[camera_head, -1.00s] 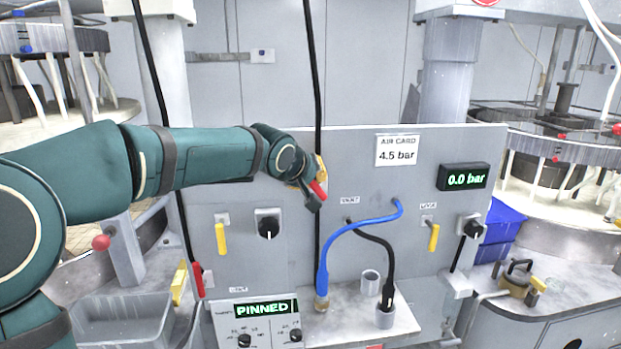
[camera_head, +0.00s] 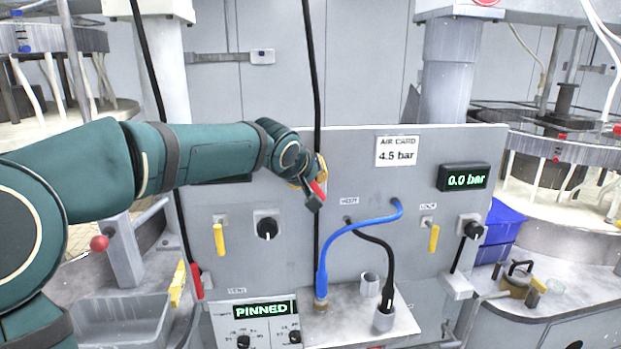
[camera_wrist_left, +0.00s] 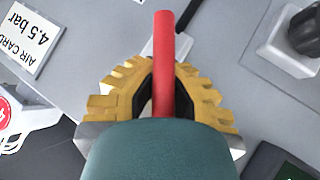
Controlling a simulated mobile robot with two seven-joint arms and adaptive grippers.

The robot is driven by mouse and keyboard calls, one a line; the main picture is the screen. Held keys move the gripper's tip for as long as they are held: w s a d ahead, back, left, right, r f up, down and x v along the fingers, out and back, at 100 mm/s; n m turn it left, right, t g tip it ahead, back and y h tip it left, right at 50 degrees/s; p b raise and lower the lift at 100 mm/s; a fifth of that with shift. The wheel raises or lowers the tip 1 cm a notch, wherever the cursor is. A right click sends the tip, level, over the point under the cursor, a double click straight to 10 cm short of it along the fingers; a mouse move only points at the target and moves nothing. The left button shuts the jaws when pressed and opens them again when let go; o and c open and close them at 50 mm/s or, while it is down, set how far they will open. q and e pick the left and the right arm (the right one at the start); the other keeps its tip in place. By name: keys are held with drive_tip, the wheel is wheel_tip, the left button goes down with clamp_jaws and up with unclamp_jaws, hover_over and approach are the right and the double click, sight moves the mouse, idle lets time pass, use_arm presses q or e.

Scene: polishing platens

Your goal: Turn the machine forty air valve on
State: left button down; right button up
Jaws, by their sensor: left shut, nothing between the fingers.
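A grey panel (camera_head: 375,260) carries two yellow valve levers, a left one (camera_head: 219,239) and a right one (camera_head: 434,238); both hang down. Their labels are too small to read, so I cannot tell which is machine forty's. My left gripper (camera_head: 313,190) is shut in front of the panel's upper middle, between the two levers and apart from both. A red bar (camera_wrist_left: 166,65) runs along the middle of the left wrist view, between the yellow finger pads; its link to the panel is unclear. The arm hides part of the panel's upper left. My right gripper is out of view.
The air card (camera_head: 397,151) reads 4.5 bar; the right display (camera_head: 465,178) reads 0.0 bar. A lower display (camera_head: 262,309) reads PINNED. Black knobs (camera_head: 267,227) sit beside the levers. A blue hose (camera_head: 345,230) and black hoses cross the panel's front. Blue bins (camera_head: 500,235) stand right.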

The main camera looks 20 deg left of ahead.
use_arm(q)
drive_tip(key=shift+d+f, duration=0.15)
drive_tip(key=shift+d, duration=0.25)
drive_tip(key=c, duration=1.3)
unclamp_jaws()
drive_tip(key=shift+s, duration=0.1)
drive_tip(key=o, duration=0.4)
drive_tip(key=shift+s+d+r, duration=0.15)
drive_tip(key=shift+d+r, duration=0.05)
drive_tip(key=shift+r, duration=0.05)
drive_tip(key=v, duration=1.1)
drive_tip(key=shift+s+a+r, duration=0.2)
drive_tip(key=shift+s+r, duration=0.05)
drive_tip(key=shift+s, duration=0.05)
